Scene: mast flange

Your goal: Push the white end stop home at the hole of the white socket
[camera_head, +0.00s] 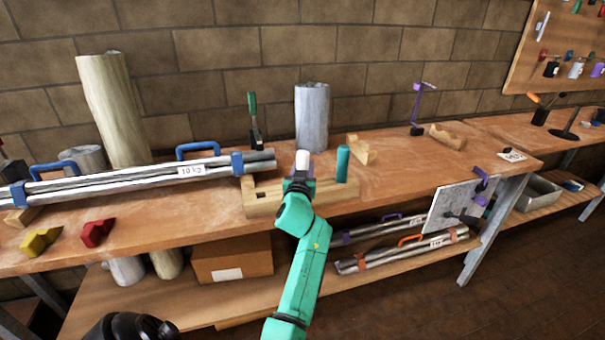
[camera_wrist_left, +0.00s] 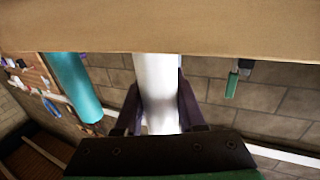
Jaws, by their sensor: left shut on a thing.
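The white end stop (camera_head: 302,160) is a short white cylinder, seen just above my left gripper (camera_head: 300,182) at the wooden rack (camera_head: 262,200). In the left wrist view the white cylinder (camera_wrist_left: 157,85) stands between the two dark fingers of the left gripper (camera_wrist_left: 158,108), which is shut on it. One end of it meets or passes behind the edge of the wooden rack (camera_wrist_left: 160,28); I cannot tell whether it sits in a hole. I cannot make out a separate white socket. My right gripper is not in view.
A teal cylinder (camera_head: 342,164) stands upright on the rack, right of my gripper. A bundle of metal tubes (camera_head: 120,182) with blue clamps lies to the left. A grey cylinder (camera_head: 312,115) stands behind. Yellow (camera_head: 40,242) and red (camera_head: 96,233) blocks lie front left. Bench space at right is partly clear.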

